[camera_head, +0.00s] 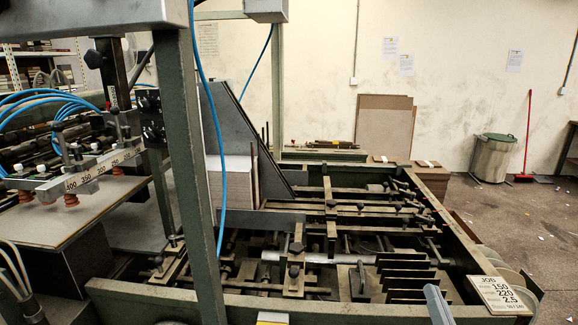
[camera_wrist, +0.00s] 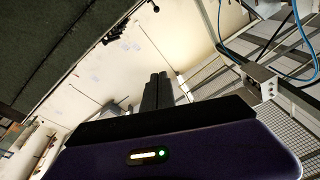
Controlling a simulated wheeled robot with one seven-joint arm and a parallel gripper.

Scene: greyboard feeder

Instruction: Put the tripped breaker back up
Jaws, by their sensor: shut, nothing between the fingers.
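My gripper (camera_wrist: 158,78) shows in the wrist view, its two dark fingers together with nothing seen between them. It points up toward a pale wall and is apart from everything else seen there. I cannot make out a breaker in either view. A small black panel with round knobs or switches (camera_head: 151,118) is fixed beside the green post in the head view, too small to read. A grey box (camera_wrist: 261,82) sits on a metal frame at the right of the wrist view; I cannot tell what it is.
The feeder machine (camera_head: 345,306) with rails and bars fills the middle of the head view. A green post (camera_head: 190,170) and blue hoses stand in front. A job card (camera_head: 498,295) lies on its right corner. Floor is open at the right, near a bin (camera_head: 493,158).

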